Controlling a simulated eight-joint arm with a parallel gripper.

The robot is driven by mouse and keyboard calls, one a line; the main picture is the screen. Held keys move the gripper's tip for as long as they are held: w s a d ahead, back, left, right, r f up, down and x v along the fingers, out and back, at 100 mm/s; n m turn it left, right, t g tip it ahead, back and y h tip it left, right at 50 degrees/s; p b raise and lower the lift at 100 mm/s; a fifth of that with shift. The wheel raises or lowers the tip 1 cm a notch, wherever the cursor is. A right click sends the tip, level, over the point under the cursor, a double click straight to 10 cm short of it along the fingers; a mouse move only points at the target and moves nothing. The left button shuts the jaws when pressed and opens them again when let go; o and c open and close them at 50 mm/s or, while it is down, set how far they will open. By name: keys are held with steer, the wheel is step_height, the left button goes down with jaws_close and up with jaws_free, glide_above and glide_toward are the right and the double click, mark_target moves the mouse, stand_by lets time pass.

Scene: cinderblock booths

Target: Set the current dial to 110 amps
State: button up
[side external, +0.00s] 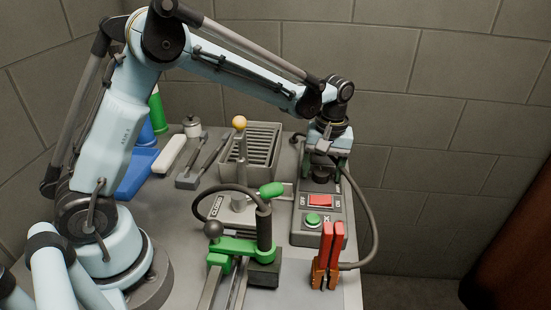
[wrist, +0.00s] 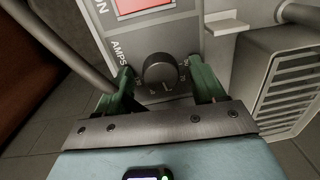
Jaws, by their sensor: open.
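The current dial is a round black knob (wrist: 160,70) on a grey control box, beside the word AMPS in the wrist view. Small scale marks surround it, too small to read surely, and I cannot tell where it points. My gripper (wrist: 161,76) is open, with one green finger on each side of the dial and visible space between fingers and knob. In the side external view my gripper (side external: 322,160) points down at the far end of the control box (side external: 300,228), and the dark dial (side external: 321,175) shows beneath it, partly covered.
The box has a red switch (side external: 321,201) and a green button (side external: 313,219). A black cable (side external: 374,215) loops right to orange-red handles (side external: 328,255). A green clamp (side external: 235,247) and a grey slatted bin (side external: 250,150) stand left. A block wall is behind.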

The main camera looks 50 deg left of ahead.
steer(key=shift+c, duration=0.5)
steer(key=c, duration=1)
steer(key=shift+o, duration=0.2)
steer(key=shift+m, duration=0.3)
steer(key=m, duration=0.3)
steer(key=shift+s+m, duration=0.1)
steer(key=shift+m, duration=2)
steer(key=o, duration=1.1)
steer(key=shift+c, duration=0.2)
